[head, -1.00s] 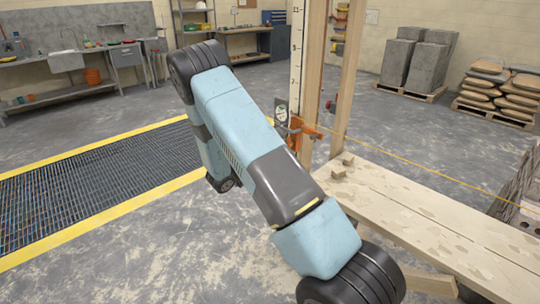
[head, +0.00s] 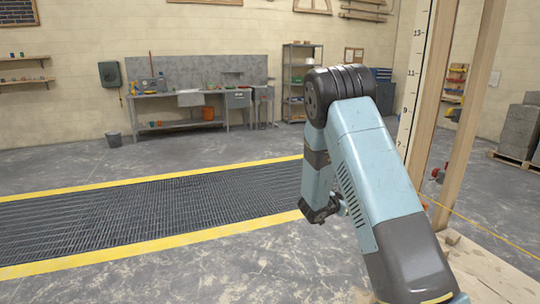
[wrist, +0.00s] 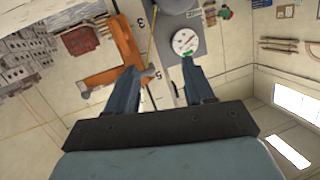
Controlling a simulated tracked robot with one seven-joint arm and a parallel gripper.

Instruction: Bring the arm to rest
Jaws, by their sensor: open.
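My gripper (wrist: 160,85) is open in the wrist view, its two blue-grey fingers spread apart with nothing held. My arm rises from the lower right of the head view, bends at the dark elbow, and its forearm hangs down over the floor. The gripper's fingers cannot be made out in the head view. In the wrist view an orange clamp (wrist: 122,50) shows behind the left fingertip, and a white round dial (wrist: 185,42) on a grey body shows by the right fingertip. I cannot tell how far beyond the fingers they are.
A marked post (head: 414,75) and wooden upright (head: 462,120) stand right of my arm, with a yellow string (head: 490,237) and plank surface (head: 480,268) below. A yellow-edged floor grate (head: 150,208) lies left. A bench (head: 190,93) and shelf (head: 298,80) stand far back.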

